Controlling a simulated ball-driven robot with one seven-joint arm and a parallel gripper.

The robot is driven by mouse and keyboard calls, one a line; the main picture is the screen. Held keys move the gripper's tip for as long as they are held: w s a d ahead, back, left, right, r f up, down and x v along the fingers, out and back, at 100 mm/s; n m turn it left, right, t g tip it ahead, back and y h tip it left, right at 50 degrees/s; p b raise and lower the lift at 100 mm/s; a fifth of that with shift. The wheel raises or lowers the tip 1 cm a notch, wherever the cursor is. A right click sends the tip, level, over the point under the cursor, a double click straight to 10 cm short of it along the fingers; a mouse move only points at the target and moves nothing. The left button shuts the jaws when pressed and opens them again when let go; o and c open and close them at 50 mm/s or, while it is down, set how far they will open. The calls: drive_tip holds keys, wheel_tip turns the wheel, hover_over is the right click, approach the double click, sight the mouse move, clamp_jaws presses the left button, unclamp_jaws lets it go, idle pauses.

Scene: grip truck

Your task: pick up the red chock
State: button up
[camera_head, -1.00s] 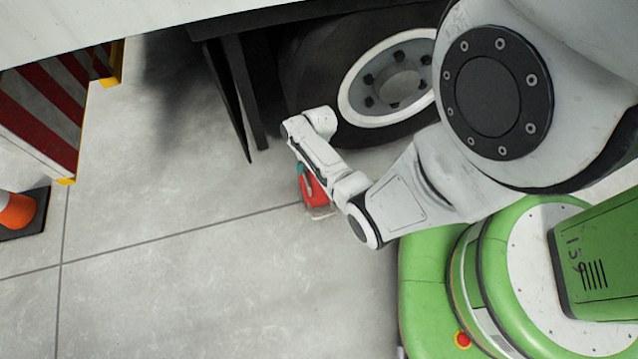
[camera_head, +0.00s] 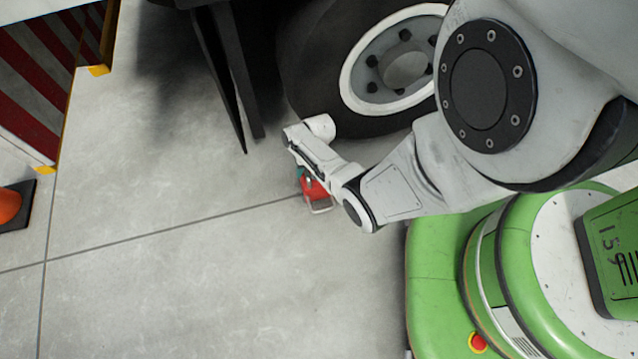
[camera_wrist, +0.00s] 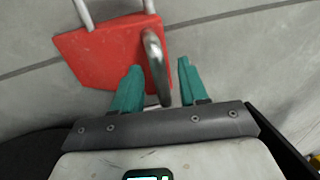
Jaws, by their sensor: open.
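The red chock (camera_head: 314,188) lies on the concrete floor beside the truck's wheel, partly hidden under my arm in the head view. In the wrist view the red chock (camera_wrist: 103,50) fills the upper left, with a metal loop handle (camera_wrist: 156,65) standing at its right side. My gripper (camera_wrist: 161,72) has two teal fingers, open, and the lower part of the handle shows between them. The left finger overlaps the chock's edge in the picture. I cannot tell whether either finger touches the handle. In the head view only a bit of teal shows beside the chock.
The truck wheel (camera_head: 392,75) and a dark mudflap (camera_head: 222,80) stand just behind the chock. The floor (camera_head: 180,280) at the lower left is clear.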

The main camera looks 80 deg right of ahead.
drive_tip(key=shift+w+f, duration=0.15)
drive_tip(key=shift+f, duration=0.55)
clamp_jaws()
idle(0.9)
drive_tip(key=shift+r, duration=0.1)
